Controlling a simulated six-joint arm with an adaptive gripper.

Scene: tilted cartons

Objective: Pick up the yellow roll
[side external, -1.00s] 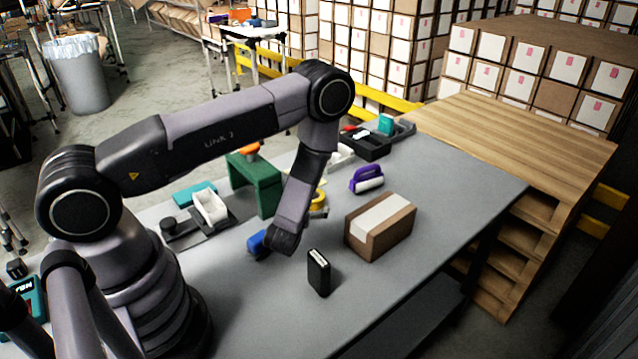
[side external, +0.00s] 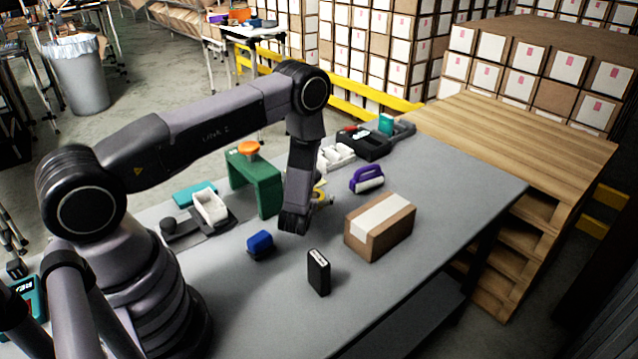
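The yellow roll (side external: 319,195) is on the grey table behind my arm in the side external view. My forearm hides its left part, and only a yellow edge and a pale part show to the right of the arm. My gripper (side external: 293,222) points down in front of the roll and a little left of it in the picture. Its fingers are dark and too small to tell apart, and I cannot tell whether they touch anything.
A blue block (side external: 260,245) is left of my gripper, a black box (side external: 318,272) in front. A brown carton (side external: 380,228) and purple-handled tool (side external: 367,179) are to the right. A green stand (side external: 268,190) is close behind-left.

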